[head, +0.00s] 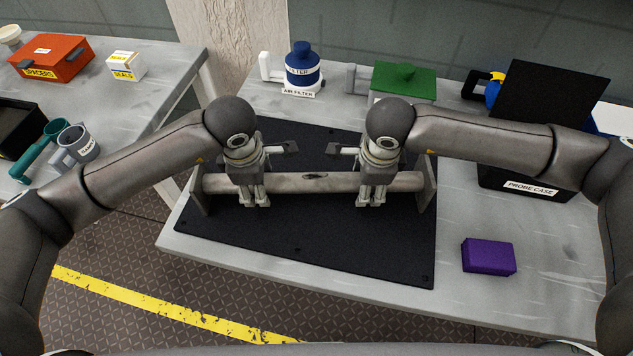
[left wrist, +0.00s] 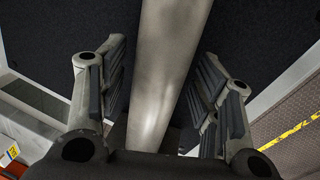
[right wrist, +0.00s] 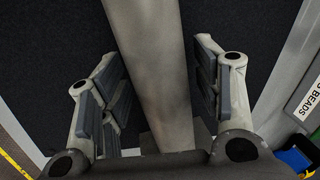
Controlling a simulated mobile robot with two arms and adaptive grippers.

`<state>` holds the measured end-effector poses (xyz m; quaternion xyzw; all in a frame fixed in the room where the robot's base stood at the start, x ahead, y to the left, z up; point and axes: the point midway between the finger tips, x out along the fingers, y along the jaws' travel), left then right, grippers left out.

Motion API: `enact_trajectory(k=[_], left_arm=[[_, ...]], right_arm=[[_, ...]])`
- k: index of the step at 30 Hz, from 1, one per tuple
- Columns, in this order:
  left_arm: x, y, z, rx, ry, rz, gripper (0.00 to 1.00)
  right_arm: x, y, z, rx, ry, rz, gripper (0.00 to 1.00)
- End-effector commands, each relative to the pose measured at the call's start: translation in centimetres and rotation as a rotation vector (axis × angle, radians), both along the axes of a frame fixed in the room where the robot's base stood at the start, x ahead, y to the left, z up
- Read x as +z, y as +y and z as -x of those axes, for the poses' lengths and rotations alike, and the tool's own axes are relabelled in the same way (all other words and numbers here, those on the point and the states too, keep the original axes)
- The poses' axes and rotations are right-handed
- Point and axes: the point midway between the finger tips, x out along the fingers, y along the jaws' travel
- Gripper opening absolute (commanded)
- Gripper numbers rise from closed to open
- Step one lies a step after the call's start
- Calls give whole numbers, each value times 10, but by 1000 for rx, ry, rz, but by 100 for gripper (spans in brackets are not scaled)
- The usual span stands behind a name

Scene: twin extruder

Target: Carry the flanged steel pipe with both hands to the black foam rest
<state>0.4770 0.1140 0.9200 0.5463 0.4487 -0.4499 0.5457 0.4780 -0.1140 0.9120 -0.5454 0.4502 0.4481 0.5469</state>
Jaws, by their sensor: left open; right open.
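My left gripper (head: 254,203) is over the left part of the pipe, fingers pointing down and open. In the left wrist view the pipe (left wrist: 165,70) runs between the spread fingers, with gaps on both sides. My right gripper (head: 370,203) is open over the right part; its wrist view shows the pipe (right wrist: 150,60) between the fingers likewise. The black mat (head: 330,245) may be the foam rest; I cannot tell.
A purple block (head: 488,257) lies right of the mat. Behind stand a blue air filter (head: 302,68), a green-topped box (head: 404,78) and the black probe case (head: 540,95). A side table at left holds an orange spacers box (head: 52,57) and a grey mug (head: 75,146).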

Motion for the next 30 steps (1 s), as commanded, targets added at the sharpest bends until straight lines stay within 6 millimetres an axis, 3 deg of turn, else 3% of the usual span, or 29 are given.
enact_trajectory(k=[15,23,30], left_arm=[[96,0,17,0,-5,2,59],[113,0,22,0,-1,0,59],[113,0,22,0,-1,0,59]], right_arm=[[0,0,0,0,0,0,59],[5,0,1,0,-1,-1,59],[47,1,8,1,-4,-3,59]])
